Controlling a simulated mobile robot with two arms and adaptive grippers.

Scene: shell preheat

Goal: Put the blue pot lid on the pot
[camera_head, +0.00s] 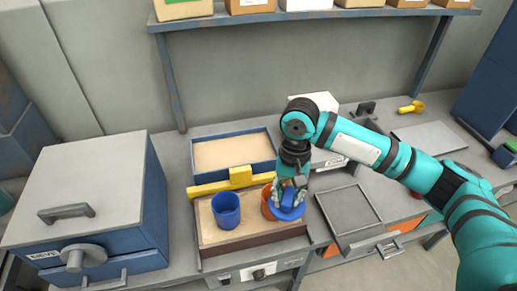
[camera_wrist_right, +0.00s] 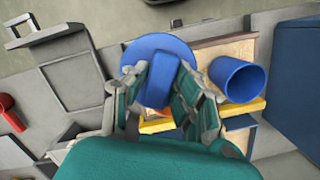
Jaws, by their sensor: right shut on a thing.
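The blue pot lid (camera_head: 289,212) is a round disc with a block-like handle, and it also shows in the wrist view (camera_wrist_right: 150,48). My right gripper (camera_head: 286,195) is shut on its handle, with a finger on each side (camera_wrist_right: 162,88). An orange pot (camera_head: 266,204) stands on the sandy tray, mostly hidden behind the gripper and lid. The lid overlaps its right side in the head view; I cannot tell whether they touch. A blue open pot (camera_head: 226,212) stands upright to its left, empty-looking, and also shows in the wrist view (camera_wrist_right: 236,80). My left gripper is out of view.
A yellow bar (camera_head: 212,187) runs behind the pots. A second sandy tray (camera_head: 232,153) lies behind it. A large blue and grey box (camera_head: 105,200) fills the left. A grey tray (camera_head: 348,211) lies to the right. A shelf (camera_head: 320,15) with boxes hangs above.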

